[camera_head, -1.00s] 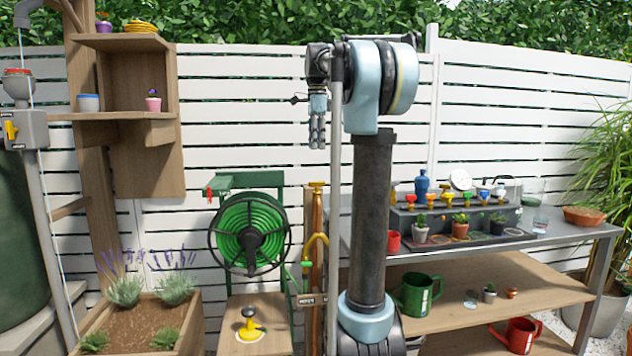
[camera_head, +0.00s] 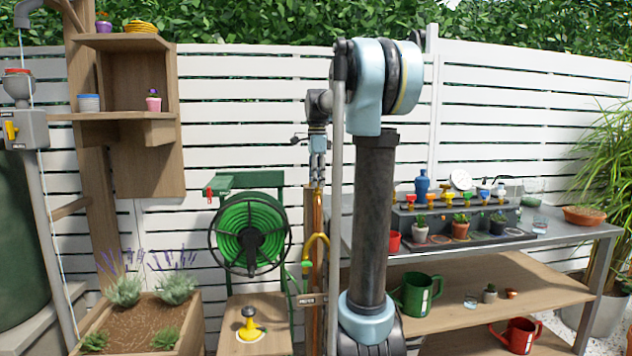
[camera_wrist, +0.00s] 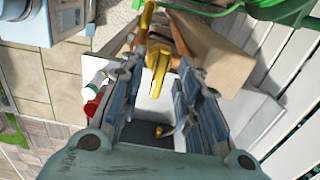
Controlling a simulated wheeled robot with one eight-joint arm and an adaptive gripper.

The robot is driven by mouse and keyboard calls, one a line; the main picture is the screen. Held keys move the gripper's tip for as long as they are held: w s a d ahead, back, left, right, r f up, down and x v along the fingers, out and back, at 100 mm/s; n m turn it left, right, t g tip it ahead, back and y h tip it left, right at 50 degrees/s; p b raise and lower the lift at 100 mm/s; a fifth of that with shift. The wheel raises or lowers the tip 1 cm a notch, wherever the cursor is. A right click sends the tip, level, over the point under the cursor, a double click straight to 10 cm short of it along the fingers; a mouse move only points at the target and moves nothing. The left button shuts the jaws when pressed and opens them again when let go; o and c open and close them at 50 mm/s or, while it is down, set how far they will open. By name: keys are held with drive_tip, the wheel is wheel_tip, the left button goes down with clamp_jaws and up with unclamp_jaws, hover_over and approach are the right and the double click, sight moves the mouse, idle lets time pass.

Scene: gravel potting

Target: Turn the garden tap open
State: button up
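A wooden post (camera_head: 316,225) stands just right of the hose reel, with a brass-yellow fitting (camera_head: 319,187) at its top, which looks like the garden tap. My gripper (camera_head: 317,176) hangs fingers-down right over this fitting. In the wrist view, my gripper (camera_wrist: 159,72) has its two fingers apart. A yellow handle-like part (camera_wrist: 157,62) shows between and beyond the fingertips; I cannot tell if they touch it. A curved yellow piece (camera_head: 316,243) is lower on the post. My arm stands close beside the post and may hide part of it.
A metal potting bench (camera_head: 370,243) with pots and a green watering can (camera_head: 417,294) is on the right. A white slatted fence (camera_head: 240,110) runs behind.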

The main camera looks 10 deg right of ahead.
clamp_jaws()
drive_tip(key=shift+n, duration=0.3)
drive_tip(key=n, duration=0.3)
drive_tip(key=shift+w+n, duration=0.1)
drive_tip(key=shift+n, duration=0.3)
drive_tip(key=n, duration=0.4)
drive_tip(key=shift+r, duration=0.1)
drive_tip(key=n, duration=0.9)
drive_tip(key=shift+n, duration=0.4)
